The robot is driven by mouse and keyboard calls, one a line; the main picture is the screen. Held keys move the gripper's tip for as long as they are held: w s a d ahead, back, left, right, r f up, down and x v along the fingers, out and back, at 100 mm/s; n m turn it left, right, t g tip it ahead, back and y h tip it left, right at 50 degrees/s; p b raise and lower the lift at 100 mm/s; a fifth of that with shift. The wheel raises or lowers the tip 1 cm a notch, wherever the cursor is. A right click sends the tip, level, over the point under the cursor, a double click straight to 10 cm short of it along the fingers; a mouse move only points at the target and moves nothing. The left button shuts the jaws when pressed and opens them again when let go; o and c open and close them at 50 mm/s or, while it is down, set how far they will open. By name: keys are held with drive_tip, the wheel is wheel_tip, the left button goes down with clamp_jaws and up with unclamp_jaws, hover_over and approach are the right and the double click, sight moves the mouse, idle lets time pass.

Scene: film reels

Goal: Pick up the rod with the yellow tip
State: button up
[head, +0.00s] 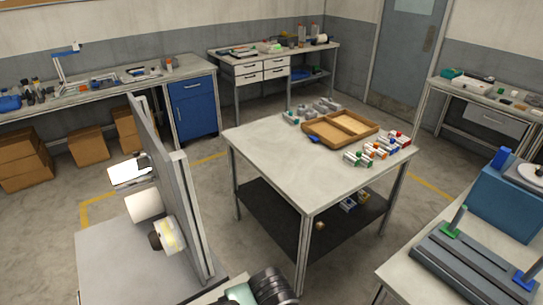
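I cannot make out a rod with a yellow tip in the head view. On the right bench, a dark grey slotted block (470,265) carries a grey rod with a green collar (457,219) and, near the right edge, a grey rod with a blue collar (530,270). Small parts with green, orange and red pieces (378,150) lie on the middle table, too small to tell apart. My gripper is not in view; only parts of my own body show at the lower left and bottom.
The middle table (270,160) holds a divided wooden tray (325,139) and a row of grey parts (312,110); its left and front top is bare. A blue box (505,208) stands on the right bench. Open floor lies around the table. Cardboard boxes (88,147) sit under the left bench.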

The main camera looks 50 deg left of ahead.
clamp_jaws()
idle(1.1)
